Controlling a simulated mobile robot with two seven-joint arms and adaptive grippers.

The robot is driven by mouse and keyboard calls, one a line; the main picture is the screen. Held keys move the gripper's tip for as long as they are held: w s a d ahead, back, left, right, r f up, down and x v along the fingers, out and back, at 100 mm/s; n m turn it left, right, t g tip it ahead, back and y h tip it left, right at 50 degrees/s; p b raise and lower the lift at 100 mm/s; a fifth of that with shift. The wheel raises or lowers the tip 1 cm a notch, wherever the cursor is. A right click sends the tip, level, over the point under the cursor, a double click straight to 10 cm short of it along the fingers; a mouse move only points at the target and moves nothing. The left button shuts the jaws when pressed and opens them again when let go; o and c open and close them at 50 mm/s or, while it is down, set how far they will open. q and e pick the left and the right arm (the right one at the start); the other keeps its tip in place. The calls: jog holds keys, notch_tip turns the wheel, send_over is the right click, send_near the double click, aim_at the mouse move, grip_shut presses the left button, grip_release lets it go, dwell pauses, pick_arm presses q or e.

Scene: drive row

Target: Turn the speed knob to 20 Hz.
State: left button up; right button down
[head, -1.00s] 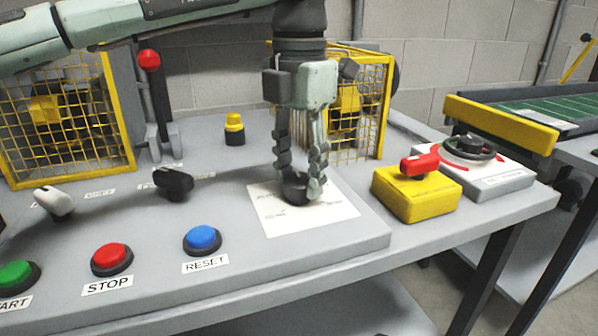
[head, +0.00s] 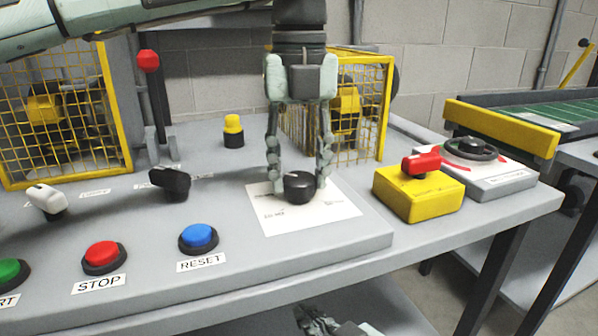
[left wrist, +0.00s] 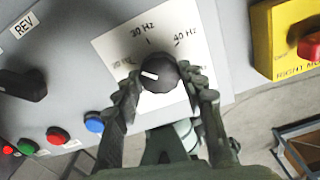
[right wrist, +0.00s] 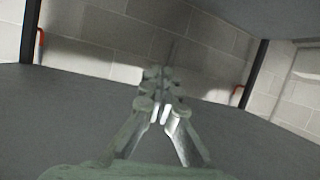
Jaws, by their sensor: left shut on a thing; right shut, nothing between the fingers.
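The black speed knob (head: 298,188) stands on a white dial plate (head: 330,208) on the grey panel. In the left wrist view its white pointer mark (left wrist: 149,76) points left, roughly toward the leftmost label (left wrist: 122,63), which is partly hidden and hard to read. The middle label looks like 30 Hz (left wrist: 142,32) and the right one 40 Hz (left wrist: 186,38). My left gripper (head: 298,180) points down and is shut on the knob, one finger on each side. My right gripper (right wrist: 158,85) is shut and empty; it shows low below the bench edge in the head view (head: 318,322).
A black selector (head: 172,183), a white selector (head: 48,199), and red (head: 103,256) and blue (head: 198,237) buttons lie left of the dial. A yellow box with red handle (head: 420,195) stands right. A yellow cage (head: 365,110) stands close behind.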

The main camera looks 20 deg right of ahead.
aim_at(299, 178)
pick_arm(q)
jog(key=shift+n, duration=1.4)
pick_arm(e)
jog(key=shift+w+a+r+t+y, duration=0.25)
jog(key=shift+a+r+t, duration=0.25)
jog(key=shift+r, duration=0.3)
jog(key=shift+w+a+r+t+y, duration=0.1)
jog(key=shift+a+r+t+y, duration=0.35)
jog(key=shift+r, duration=0.35)
pick_arm(q)
jog(key=shift+r, duration=0.1)
jog(key=o, duration=1.2)
jog(key=shift+c, duration=0.2)
pick_arm(e)
jog(key=shift+a, duration=0.1)
pick_arm(q)
notch_tip(299, 178, up, 12)
jog(key=shift+b, duration=0.3)
pick_arm(e)
jog(key=shift+s, duration=0.1)
